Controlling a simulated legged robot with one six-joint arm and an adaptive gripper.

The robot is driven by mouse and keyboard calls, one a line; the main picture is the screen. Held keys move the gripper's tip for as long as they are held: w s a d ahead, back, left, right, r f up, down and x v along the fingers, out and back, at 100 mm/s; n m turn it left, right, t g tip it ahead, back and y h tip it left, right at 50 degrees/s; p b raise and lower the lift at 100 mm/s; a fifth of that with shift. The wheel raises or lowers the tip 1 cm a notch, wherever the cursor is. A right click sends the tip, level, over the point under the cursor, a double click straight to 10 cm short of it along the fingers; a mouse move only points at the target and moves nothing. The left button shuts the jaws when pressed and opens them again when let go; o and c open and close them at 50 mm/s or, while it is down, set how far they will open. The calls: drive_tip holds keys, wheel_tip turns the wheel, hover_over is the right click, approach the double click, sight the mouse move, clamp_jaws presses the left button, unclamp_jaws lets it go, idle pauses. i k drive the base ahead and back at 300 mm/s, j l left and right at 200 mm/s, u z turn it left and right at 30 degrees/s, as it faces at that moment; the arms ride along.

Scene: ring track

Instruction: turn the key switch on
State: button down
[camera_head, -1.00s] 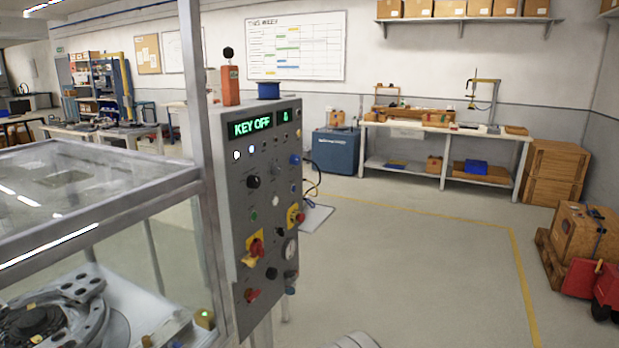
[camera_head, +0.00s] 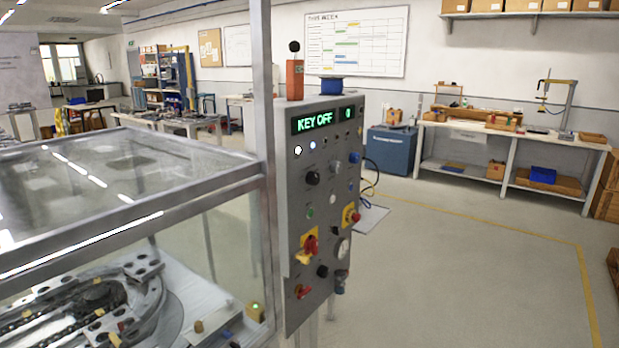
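A grey control panel (camera_head: 293,220) stands just right of centre, its face turned to the right and seen at an angle. Its display (camera_head: 321,121) reads "KEY OFF" in green. The face carries several knobs, lamps and buttons, among them a black knob (camera_head: 312,178), a red and yellow rotary switch (camera_head: 310,245), a red button on a yellow plate (camera_head: 351,216) and a red knob (camera_head: 303,291). I cannot tell which of these is the key switch. My gripper is not in view.
A glass-walled, metal-framed enclosure (camera_head: 130,220) with ring track parts inside fills the left and adjoins the panel. Open floor (camera_head: 470,270) with a yellow line lies to the right. A workbench (camera_head: 490,128) and a blue cabinet (camera_head: 391,150) stand at the back wall.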

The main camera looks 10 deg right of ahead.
sight(331, 228)
drive_tip(key=i+l+z, duration=0.1)
drive_tip(key=i+l, duration=0.3)
drive_tip(key=i, duration=0.15)
drive_tip(key=i+l+z, duration=0.15)
drive_tip(key=i+l, duration=0.25)
drive_tip(key=i, duration=0.2)
